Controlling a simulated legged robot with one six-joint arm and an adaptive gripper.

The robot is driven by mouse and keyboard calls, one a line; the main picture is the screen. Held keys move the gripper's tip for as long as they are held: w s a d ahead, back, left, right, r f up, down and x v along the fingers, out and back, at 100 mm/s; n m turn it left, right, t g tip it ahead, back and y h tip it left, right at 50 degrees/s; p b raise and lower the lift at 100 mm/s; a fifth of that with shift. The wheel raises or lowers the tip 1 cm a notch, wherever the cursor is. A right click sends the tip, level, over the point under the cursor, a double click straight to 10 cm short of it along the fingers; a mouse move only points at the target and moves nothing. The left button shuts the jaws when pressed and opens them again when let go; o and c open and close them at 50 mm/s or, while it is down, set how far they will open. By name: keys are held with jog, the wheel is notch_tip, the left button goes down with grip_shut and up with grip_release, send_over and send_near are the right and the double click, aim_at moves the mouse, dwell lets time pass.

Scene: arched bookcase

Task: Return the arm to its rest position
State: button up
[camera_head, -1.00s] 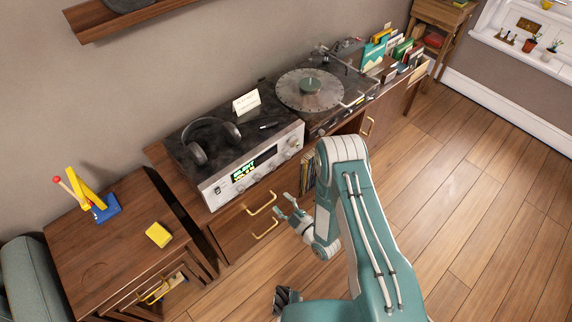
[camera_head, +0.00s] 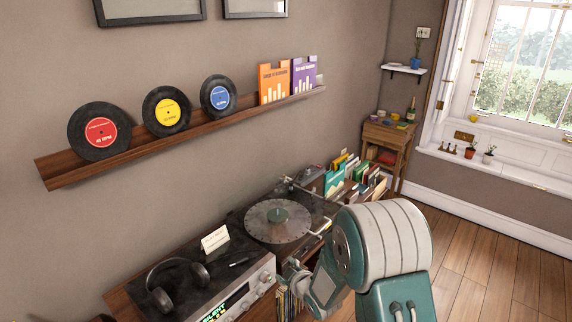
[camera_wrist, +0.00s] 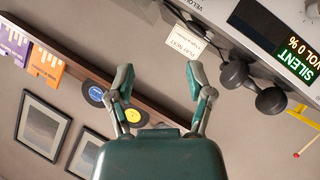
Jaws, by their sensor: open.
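My gripper (camera_wrist: 160,80) is open and empty in the wrist view, its two fingers spread apart with nothing between them. In the head view my teal and white arm (camera_head: 385,250) is folded close to the camera at lower right. My gripper (camera_head: 293,276) shows only partly there, in front of the cabinet beside the receiver, and the arm hides much of it. The wrist view appears turned nearly upside down, with the wall shelf and the receiver beyond the fingers.
A receiver (camera_head: 235,300) with headphones (camera_head: 178,284) and a turntable (camera_head: 278,221) stand on the cabinet. A wall shelf (camera_head: 150,147) holds records and sleeves. A record crate (camera_head: 372,188) stands behind the arm. Bare floor (camera_head: 490,265) lies at right.

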jog(key=s+d+r+m+g+h, duration=0.1)
jog(key=s+d+r+m+h, duration=0.1)
jog(key=s+d+r, duration=0.3)
jog(key=s+d+r+m+h, duration=0.2)
jog(key=d+r+m, duration=0.1)
jog(key=r, duration=0.4)
jog(key=s+d+r+m+g+h, duration=0.1)
jog(key=s+d+r+m+h, duration=0.1)
jog(key=s+d+r, duration=0.3)
jog(key=s+d+r+m+g, duration=0.1)
jog(key=s+r+m+g, duration=0.1)
jog(key=s, duration=0.8)
jog(key=s+d+r+m+g, duration=0.1)
jog(key=s+r+m, duration=0.3)
jog(key=s, duration=0.6)
jog(key=shift+s+d+r+g, duration=0.2)
jog(key=shift+s+r+g, duration=0.1)
jog(key=shift+r+g, duration=0.15)
jog(key=shift+w, duration=0.15)
